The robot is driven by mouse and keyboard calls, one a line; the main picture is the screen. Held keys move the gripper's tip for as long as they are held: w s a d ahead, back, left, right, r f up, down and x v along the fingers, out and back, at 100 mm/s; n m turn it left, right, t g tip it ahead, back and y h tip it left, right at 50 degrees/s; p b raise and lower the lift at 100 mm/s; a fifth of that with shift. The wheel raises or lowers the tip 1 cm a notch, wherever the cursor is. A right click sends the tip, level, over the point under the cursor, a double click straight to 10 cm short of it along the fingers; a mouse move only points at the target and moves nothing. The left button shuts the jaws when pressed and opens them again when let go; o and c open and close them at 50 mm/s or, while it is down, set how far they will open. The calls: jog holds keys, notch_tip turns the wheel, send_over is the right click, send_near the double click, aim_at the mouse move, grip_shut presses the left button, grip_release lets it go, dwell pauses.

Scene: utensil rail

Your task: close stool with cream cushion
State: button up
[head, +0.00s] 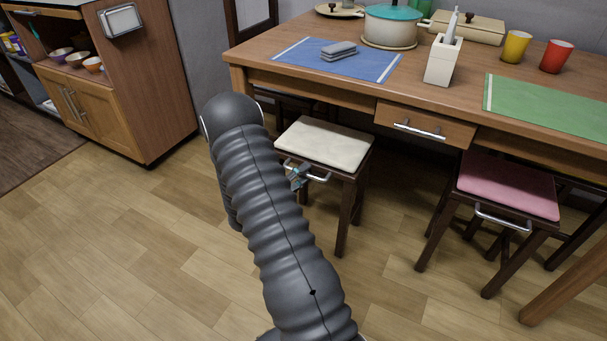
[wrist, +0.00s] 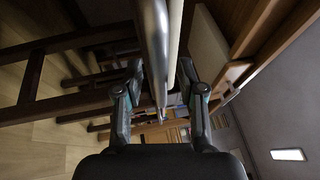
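The stool with the cream cushion (head: 323,142) stands at the table's front, mostly out from under the tabletop. It has dark wooden legs and a metal bar handle (head: 308,174) on its front side. My gripper (head: 299,176) is at this handle; my arm hides part of the stool's left side. In the wrist view the handle (wrist: 154,40) runs between the two spread fingers of my gripper (wrist: 160,85). I cannot tell whether either finger touches it.
A stool with a pink cushion (head: 508,185) stands to the right. The wooden table (head: 440,85) has a drawer (head: 425,125) and holds a pot, cups and mats. A wooden cabinet (head: 120,80) stands at the left. The floor in front is clear.

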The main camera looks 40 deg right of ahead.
grip_shut()
